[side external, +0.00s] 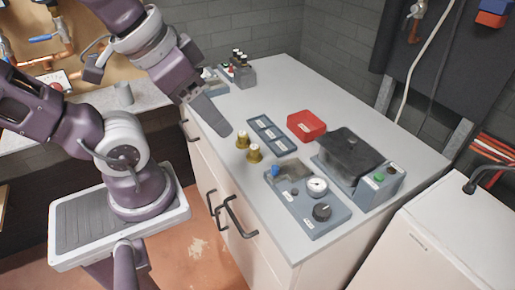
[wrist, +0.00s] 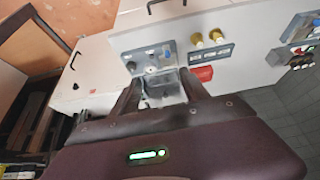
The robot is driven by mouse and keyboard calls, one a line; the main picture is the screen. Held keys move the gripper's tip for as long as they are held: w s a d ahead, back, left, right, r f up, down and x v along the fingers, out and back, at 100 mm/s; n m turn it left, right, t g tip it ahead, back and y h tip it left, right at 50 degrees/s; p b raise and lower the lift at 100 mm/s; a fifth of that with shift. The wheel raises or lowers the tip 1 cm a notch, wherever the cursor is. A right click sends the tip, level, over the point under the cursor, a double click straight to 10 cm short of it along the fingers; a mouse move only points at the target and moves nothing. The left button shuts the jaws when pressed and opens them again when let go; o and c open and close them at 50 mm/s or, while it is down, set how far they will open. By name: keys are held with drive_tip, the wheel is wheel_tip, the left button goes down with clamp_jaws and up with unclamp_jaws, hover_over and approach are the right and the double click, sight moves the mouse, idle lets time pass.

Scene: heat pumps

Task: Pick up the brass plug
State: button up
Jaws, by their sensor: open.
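Two small brass plugs stand on the grey-white cabinet top: one farther back (side external: 242,140) and one nearer the front (side external: 254,154). They look alike, and I cannot tell which one the task means. In the wrist view both plugs (wrist: 197,40) (wrist: 216,36) show near the top, beyond the fingers and to the right. My gripper (side external: 218,124) hangs above the cabinet's edge, left of the plugs in the side view and apart from them. In the wrist view my gripper (wrist: 160,82) is open, with nothing between its fingers.
A blue-grey three-slot tray (side external: 271,135) and a red box (side external: 306,125) lie right of the plugs. A gauge panel (side external: 309,203) is in front, beside a dark-topped unit (side external: 352,155). Dark bottles in a grey holder (side external: 244,75) stand at the back. The countertop's right rear is clear.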

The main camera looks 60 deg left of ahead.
drive_tip(key=w+a+f+m+g+y, duration=0.2)
drive_tip(key=w+a+m, duration=0.25)
drive_tip(key=w, duration=0.25)
drive_tip(key=m+g+y, duration=0.1)
drive_tip(key=m+g, duration=0.3)
drive_tip(key=m, duration=0.7)
approach(243, 133)
drive_tip(key=f, duration=0.2)
drive_tip(key=x, duration=0.8)
drive_tip(key=shift+s+a, duration=0.15)
drive_tip(key=shift+a, duration=0.1)
clamp_jaws()
